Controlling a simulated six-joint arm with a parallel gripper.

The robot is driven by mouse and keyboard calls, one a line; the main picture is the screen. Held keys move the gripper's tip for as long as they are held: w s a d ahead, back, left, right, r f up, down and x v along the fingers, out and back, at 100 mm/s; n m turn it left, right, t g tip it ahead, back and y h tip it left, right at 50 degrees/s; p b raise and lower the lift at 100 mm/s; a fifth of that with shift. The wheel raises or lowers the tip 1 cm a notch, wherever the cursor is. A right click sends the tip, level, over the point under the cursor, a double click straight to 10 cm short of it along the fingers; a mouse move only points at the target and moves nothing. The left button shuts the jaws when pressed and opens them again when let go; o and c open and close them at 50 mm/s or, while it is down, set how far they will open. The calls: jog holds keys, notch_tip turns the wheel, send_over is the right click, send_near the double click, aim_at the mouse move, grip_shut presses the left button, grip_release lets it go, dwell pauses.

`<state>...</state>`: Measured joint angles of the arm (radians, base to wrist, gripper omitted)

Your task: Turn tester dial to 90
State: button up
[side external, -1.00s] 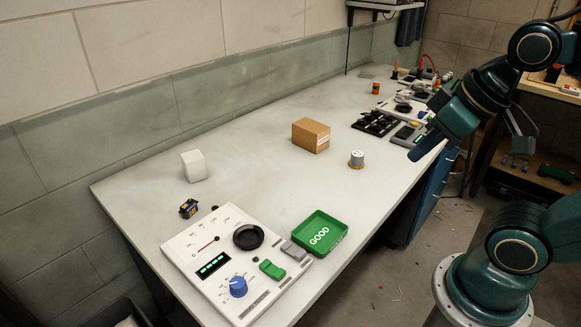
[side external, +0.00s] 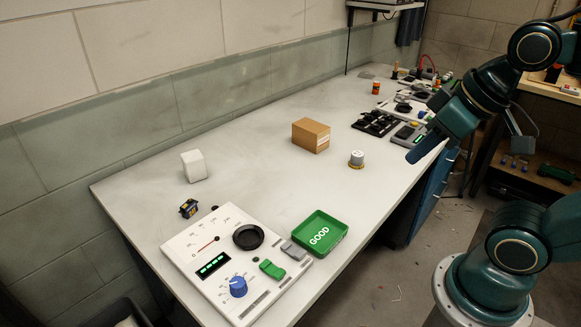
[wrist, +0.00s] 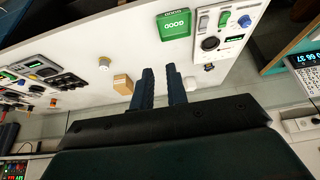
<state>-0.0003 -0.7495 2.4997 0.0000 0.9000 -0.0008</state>
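The tester (side external: 205,240) is a white panel at the front left of the bench, with a blue dial knob (side external: 238,287) at its lower left. The dial's exact setting is too small to read. In the wrist view the tester (wrist: 222,38) is at the upper right, with the blue knob (wrist: 244,21) near its corner. My gripper (side external: 413,157) is in the air at the right, far from the tester. In the wrist view my gripper's two fingers (wrist: 160,69) are apart with nothing between them.
A green GOOD tray (side external: 335,226) stands right of the tester. A small servo (side external: 188,208) and a white block (side external: 193,166) are behind it. A cardboard box (side external: 310,136) and a silver-yellow cylinder (side external: 357,159) stand mid-bench.

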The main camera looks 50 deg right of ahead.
jog(key=o, duration=0.7)
jog(key=shift+w+a+r+n, duration=0.15)
jog(key=shift+w+n, duration=0.15)
jog(key=shift+c, duration=0.2)
jog(key=n+g, duration=0.6)
jog(key=n, duration=1.4)
send_over(237, 282)
notch_tip(237, 282, down, 9)
jog(key=shift+r, duration=0.1)
notch_tip(237, 282, down, 14)
jog(key=shift+r, duration=0.1)
